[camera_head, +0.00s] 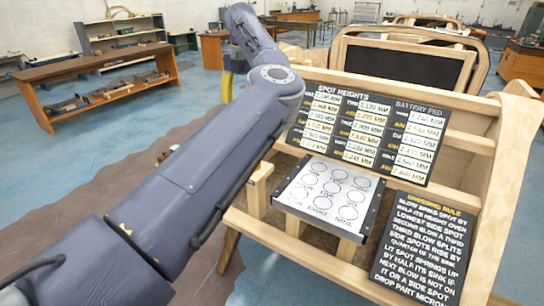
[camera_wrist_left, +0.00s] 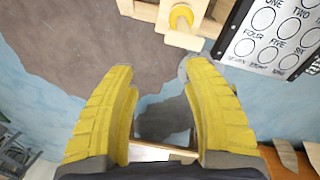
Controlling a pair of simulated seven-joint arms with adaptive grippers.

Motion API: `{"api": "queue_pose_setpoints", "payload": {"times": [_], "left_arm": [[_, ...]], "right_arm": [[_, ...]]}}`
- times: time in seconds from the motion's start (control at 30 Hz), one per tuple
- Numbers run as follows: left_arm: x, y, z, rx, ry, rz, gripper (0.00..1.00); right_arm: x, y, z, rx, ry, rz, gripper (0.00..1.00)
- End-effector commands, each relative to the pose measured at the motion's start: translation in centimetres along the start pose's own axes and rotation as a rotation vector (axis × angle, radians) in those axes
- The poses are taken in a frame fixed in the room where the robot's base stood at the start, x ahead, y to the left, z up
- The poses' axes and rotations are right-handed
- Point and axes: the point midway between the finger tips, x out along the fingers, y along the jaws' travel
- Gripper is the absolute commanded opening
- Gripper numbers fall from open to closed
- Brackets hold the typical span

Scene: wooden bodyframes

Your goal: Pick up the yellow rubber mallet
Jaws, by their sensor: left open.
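My left gripper (camera_wrist_left: 157,80) is open in the left wrist view, with its two yellow fingers spread and nothing between them. In the head view its yellow finger (camera_head: 228,84) shows just past my left arm, which hides the rest. A round yellow thing (camera_wrist_left: 180,17) sits at a pale wooden part at the top of the left wrist view, beyond the fingertips and apart from them. It may be the end of the yellow rubber mallet, but I cannot tell for sure. No mallet can be made out in the head view. My right gripper is not in view.
A wooden frame (camera_head: 475,143) on the right bears a spot heights board (camera_head: 367,128), a dressing rule board (camera_head: 426,245) and a white panel of numbered circles (camera_head: 330,192). A brown patch (camera_head: 100,245) covers blue floor. A wooden bench (camera_head: 95,68) stands back left.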

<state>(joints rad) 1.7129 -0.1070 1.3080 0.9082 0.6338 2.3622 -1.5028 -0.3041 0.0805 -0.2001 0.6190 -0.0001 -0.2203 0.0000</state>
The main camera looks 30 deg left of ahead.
Motion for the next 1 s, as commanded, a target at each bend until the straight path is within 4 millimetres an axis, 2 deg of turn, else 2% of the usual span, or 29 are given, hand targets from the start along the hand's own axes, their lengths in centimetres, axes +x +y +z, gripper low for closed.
{"api": "queue_pose_setpoints", "payload": {"times": [0.1,0.23,0.7,0.9,1.0], "left_arm": [[-1.7,-0.9,0.1,-0.007,-0.034,-0.074,0.5],[-1.4,-1.4,0.2,-0.01,-0.044,-0.101,0.5],[6.7,-2.2,0.5,-0.009,-0.043,-0.099,0.5],[9.0,-2.4,0.7,-0.009,-0.045,-0.099,0.5],[9.5,-2.4,0.7,-0.009,-0.045,-0.099,0.5]], "right_arm": [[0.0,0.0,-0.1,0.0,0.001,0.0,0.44],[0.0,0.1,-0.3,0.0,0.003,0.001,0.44],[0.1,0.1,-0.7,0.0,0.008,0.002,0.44],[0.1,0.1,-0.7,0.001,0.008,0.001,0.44],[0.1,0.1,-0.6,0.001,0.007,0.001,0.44]]}}
